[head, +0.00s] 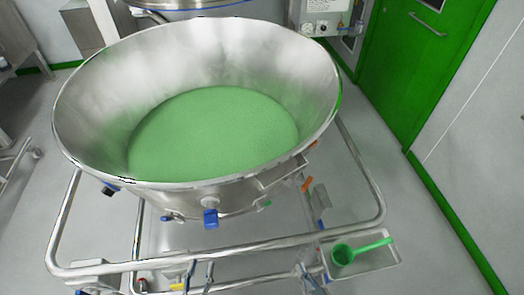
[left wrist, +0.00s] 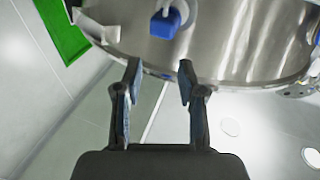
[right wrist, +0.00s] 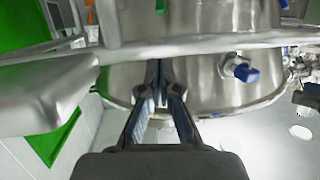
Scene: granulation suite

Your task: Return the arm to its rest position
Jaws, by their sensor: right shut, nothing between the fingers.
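My left gripper (left wrist: 158,76) is open, with its two fingers apart and nothing between them, in the left wrist view. It is below a steel vessel wall with a blue knob (left wrist: 165,22). My right gripper (right wrist: 161,72) is shut and empty in the right wrist view, its fingertips together in front of the steel vessel (right wrist: 195,82). In the head view, the tips of the left gripper (head: 198,274) and the right gripper (head: 306,274) show low in the picture, near the cart's front rail. Most of both arms is out of view.
A wide steel bowl (head: 225,45) holding green granules (head: 215,135) stands in a tubular cart frame (head: 372,190). A green scoop (head: 343,255) lies in a side tray (head: 385,262) at the right. A steel rail (right wrist: 220,41) crosses close above the right gripper. Floor is clear at the right.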

